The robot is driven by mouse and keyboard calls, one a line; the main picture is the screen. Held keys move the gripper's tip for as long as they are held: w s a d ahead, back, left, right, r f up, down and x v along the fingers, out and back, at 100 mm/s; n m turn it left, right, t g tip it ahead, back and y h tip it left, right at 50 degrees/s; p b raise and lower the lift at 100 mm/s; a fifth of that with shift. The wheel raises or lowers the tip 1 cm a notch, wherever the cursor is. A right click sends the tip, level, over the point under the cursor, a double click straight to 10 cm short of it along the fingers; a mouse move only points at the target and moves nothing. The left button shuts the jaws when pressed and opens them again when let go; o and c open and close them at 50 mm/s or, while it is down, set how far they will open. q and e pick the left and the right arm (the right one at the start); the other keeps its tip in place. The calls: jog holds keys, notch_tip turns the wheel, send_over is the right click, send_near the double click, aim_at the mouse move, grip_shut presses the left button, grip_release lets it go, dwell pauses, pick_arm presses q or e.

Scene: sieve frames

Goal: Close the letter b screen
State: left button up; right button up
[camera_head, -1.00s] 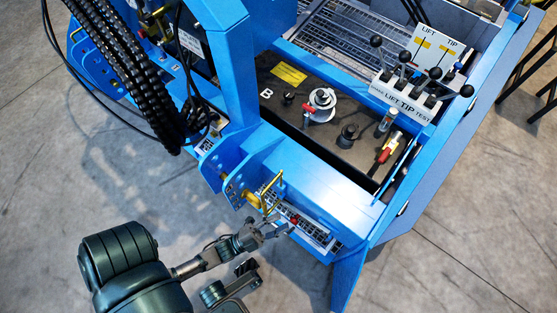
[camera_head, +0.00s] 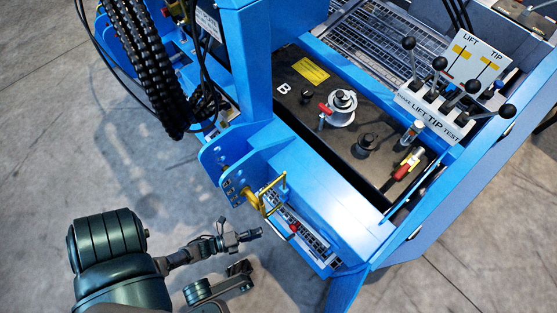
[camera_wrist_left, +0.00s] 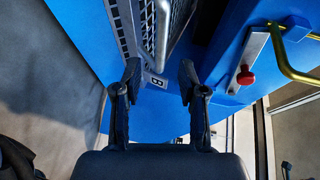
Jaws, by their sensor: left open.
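My left gripper (camera_head: 250,251) is open and empty, a little off the lower left side of the blue machine. In the left wrist view its two fingers (camera_wrist_left: 160,78) stand apart, pointing at the blue panel. A small label with the letter B (camera_wrist_left: 156,81) shows between the fingertips. Just above the label is a metal mesh screen (camera_wrist_left: 165,28) with a wire-like edge, beside a slotted plate (camera_wrist_left: 122,25). In the head view the mesh screen (camera_head: 318,240) is partly hidden below the blue beam. I cannot tell how far it stands open. My right gripper is not in view.
A yellow bent handle (camera_head: 272,197) sticks out near the screen. A red knob on a metal plate (camera_wrist_left: 245,77) sits right of the fingers. Black hoses (camera_head: 150,70) hang at upper left. Levers (camera_head: 440,80) stand at upper right. The grey floor (camera_head: 60,160) is clear.

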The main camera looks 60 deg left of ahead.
aim_at(275, 228)
pick_arm(q)
jog(key=shift+b+x, duration=0.85)
jog(key=shift+x, duration=3.1)
